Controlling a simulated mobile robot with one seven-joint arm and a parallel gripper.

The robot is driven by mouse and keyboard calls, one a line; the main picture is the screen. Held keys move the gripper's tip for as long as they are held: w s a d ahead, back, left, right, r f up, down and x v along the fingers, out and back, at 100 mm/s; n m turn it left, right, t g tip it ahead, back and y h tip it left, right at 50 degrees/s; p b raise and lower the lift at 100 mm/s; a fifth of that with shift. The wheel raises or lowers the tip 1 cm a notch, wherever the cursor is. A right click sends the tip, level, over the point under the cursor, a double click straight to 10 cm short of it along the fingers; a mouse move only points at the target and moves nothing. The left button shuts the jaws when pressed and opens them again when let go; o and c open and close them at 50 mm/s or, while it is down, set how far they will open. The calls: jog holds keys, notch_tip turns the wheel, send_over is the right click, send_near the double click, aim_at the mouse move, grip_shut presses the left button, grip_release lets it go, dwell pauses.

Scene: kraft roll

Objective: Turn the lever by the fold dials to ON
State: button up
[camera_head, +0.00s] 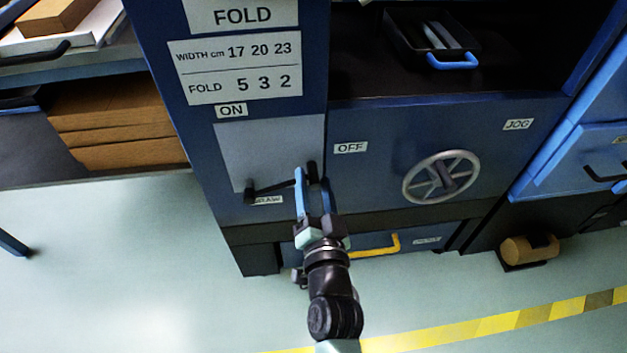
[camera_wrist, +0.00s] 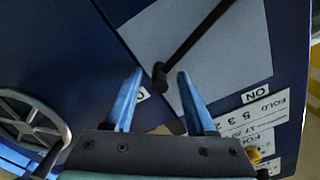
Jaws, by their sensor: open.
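The black lever (camera_head: 275,187) sits on a grey plate (camera_head: 265,142) on the blue machine front, below the FOLD sign. Its arm runs from the plate's lower left to a knobbed end at the right, on the side of the OFF label (camera_head: 350,148). The ON label (camera_head: 231,111) is above the plate. My gripper (camera_head: 312,180) is open, with blue fingers at the lever's end. In the wrist view the lever's knob (camera_wrist: 160,76) shows between the fingertips (camera_wrist: 160,86); I cannot tell whether they touch it. The OFF label is partly hidden there.
The width and fold sign (camera_head: 235,68) is above ON. To the right are a grey handwheel (camera_head: 441,177) marked JOG and a black tray (camera_head: 432,45) with a blue handle. A yellow drawer handle (camera_head: 375,246) is low beside my wrist.

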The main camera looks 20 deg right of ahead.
jog(key=shift+w+d, duration=0.1)
jog(key=shift+w, duration=0.4)
grip_shut()
jog(key=shift+d+f, duration=0.1)
dwell(1.1)
